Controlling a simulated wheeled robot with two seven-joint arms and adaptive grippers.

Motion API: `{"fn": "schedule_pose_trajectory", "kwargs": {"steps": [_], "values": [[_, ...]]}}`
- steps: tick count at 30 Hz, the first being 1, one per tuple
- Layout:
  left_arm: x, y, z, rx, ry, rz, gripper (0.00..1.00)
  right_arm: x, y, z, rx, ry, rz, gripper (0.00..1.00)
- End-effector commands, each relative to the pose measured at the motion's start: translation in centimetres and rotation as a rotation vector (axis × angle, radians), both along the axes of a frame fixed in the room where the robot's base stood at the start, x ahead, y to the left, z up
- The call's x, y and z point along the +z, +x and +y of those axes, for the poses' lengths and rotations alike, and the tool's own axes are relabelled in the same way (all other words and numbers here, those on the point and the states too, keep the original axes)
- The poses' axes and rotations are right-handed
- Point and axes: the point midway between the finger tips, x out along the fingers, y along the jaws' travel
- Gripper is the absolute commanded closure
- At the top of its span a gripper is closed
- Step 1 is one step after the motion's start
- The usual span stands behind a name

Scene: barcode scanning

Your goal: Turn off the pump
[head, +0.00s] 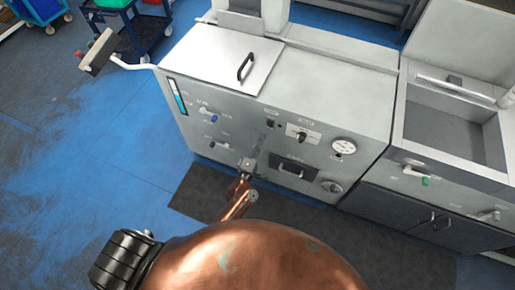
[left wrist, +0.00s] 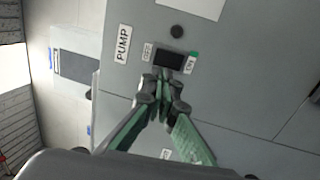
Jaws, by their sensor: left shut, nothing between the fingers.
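The pump switch (left wrist: 168,58) is a black rocker on the grey panel in the left wrist view. The PUMP label (left wrist: 122,43) is to its left, with an OFF label (left wrist: 147,52) and a green ON label (left wrist: 190,65) at its two ends. My left gripper (left wrist: 163,76) is shut and empty, its tips at the rocker's lower edge; I cannot tell whether they touch it. In the head view my left gripper (head: 258,152) is in front of the grey machine (head: 215,118). My right gripper is not in view.
A sink unit (head: 450,125) stands to the right.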

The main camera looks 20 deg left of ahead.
Motion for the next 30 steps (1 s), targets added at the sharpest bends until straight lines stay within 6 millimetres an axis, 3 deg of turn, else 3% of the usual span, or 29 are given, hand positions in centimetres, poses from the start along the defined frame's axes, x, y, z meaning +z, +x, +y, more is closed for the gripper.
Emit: {"fn": "schedule_pose_trajectory", "kwargs": {"steps": [3, 10, 24, 30], "values": [[0.3, 2.3, -0.1, -0.001, -0.001, 0.000, 1.00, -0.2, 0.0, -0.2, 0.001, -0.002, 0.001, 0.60], [0.6, 4.9, -0.1, 0.000, 0.001, 0.001, 1.00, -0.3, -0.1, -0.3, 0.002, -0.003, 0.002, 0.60], [0.8, 5.4, -0.2, 0.000, 0.000, 0.002, 1.00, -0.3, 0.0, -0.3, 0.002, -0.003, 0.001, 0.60], [1.7, 5.8, -0.1, 0.003, 0.001, 0.037, 1.00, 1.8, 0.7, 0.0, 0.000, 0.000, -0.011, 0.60]]}}
